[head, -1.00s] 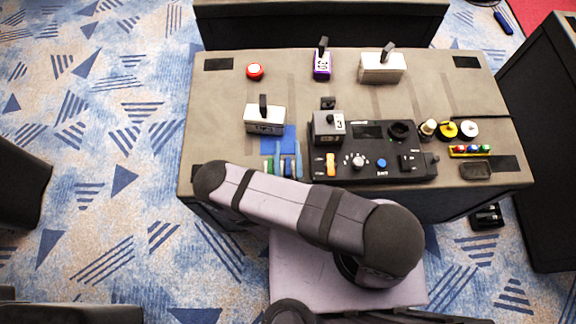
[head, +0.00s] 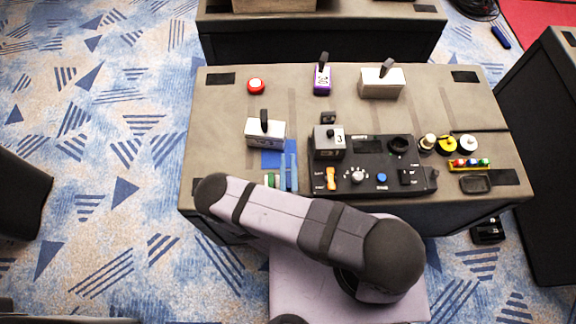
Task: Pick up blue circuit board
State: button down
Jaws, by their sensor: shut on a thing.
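Several thin upright boards stand at the table's front left in the head view, just behind my arm. One or two show as narrow light-blue strips (head: 294,172), likely the blue circuit board, and green edges (head: 270,181) show to their left. A flat darker blue patch (head: 277,159) lies on the table behind them. My arm crosses in front and covers the lower ends of these boards. My gripper is hidden by my arm, so I cannot see its fingers or what is between them.
A black control panel (head: 375,181) sits right of the boards, with a grey lever box (head: 327,146) at its left. A white lever box (head: 263,134) stands behind the boards. A red button (head: 256,86) and a purple lever switch (head: 322,82) are farther back. The table's middle is mostly clear.

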notch_tip(320, 180, up, 10)
jog(key=p, duration=0.8)
jog(key=shift+f, duration=0.25)
